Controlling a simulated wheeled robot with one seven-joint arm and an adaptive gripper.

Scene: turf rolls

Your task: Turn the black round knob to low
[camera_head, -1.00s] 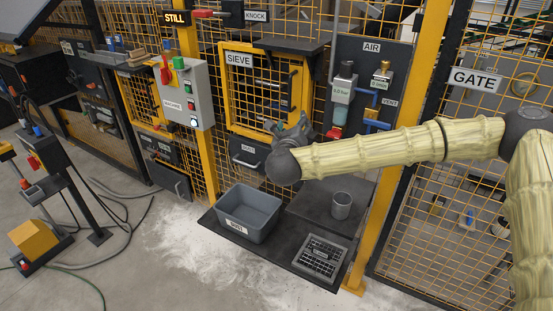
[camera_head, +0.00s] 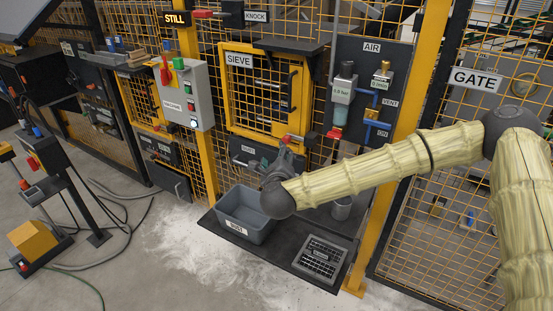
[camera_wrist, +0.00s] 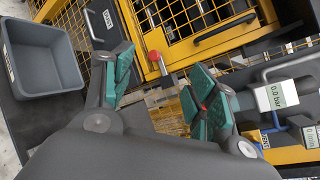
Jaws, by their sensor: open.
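I cannot clearly make out a black round knob marked low in either view. My gripper (camera_head: 284,158) is in front of the panel below the sieve door, above the grey bin. In the wrist view my gripper (camera_wrist: 165,92) is open, with its green-padded fingers wide apart and nothing held between them. A red ball on a metal rod (camera_wrist: 153,55) shows beyond the gap between the fingers, apart from both. The air panel (camera_head: 352,62) is right of the gripper, with a gauge unit (camera_wrist: 276,96) reading 0.0 bar in the wrist view.
The sieve door (camera_head: 264,88) has a yellow frame and mesh. A grey bin (camera_head: 228,224) stands on a dark platform, with a grated box (camera_head: 322,258) to its right. A cup (camera_head: 342,208) is partly hidden by my arm. A switch box (camera_head: 185,94) hangs at left.

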